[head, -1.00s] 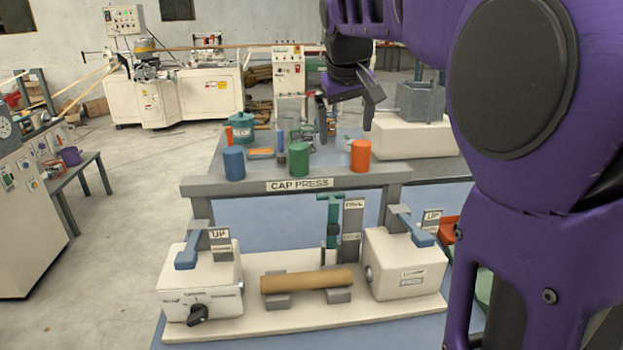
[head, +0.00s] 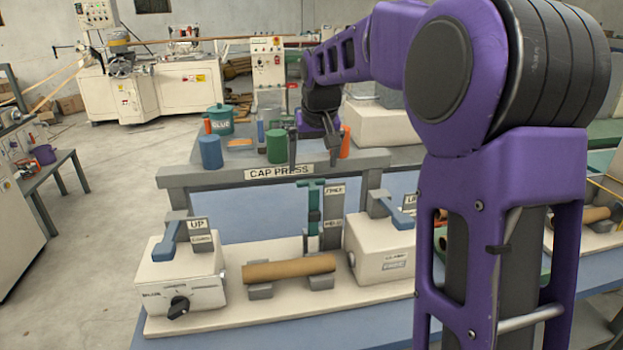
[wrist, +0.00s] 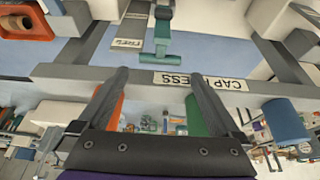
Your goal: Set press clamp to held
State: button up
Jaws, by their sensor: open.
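The press clamp (head: 312,206) is a green T-shaped handle on a dark upright, behind the tube at the cap press. Its handle is up, level with the upper label (head: 335,190), which seems to read FREE. A lower label (head: 332,235) seems to read HELD. The clamp handle also shows in the wrist view (wrist: 170,48), beyond the fingertips. My gripper (head: 314,158) is open and empty, above and behind the clamp, by the shelf edge with the CAP PRESS sign (head: 279,172). In the wrist view my gripper (wrist: 158,76) points toward the clamp without touching it.
A brown tube (head: 290,268) lies on grey supports between two white end blocks (head: 180,275) with blue levers. Blue (head: 210,152), green (head: 276,146) and orange (head: 345,142) cylinders stand on the shelf near my gripper. Open space lies above the tube.

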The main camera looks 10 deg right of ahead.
aim_at(312, 182)
jog(key=x, duration=0.5)
jog(key=shift+w+f, duration=0.15)
jog(key=shift+f, duration=0.2)
grip_shut()
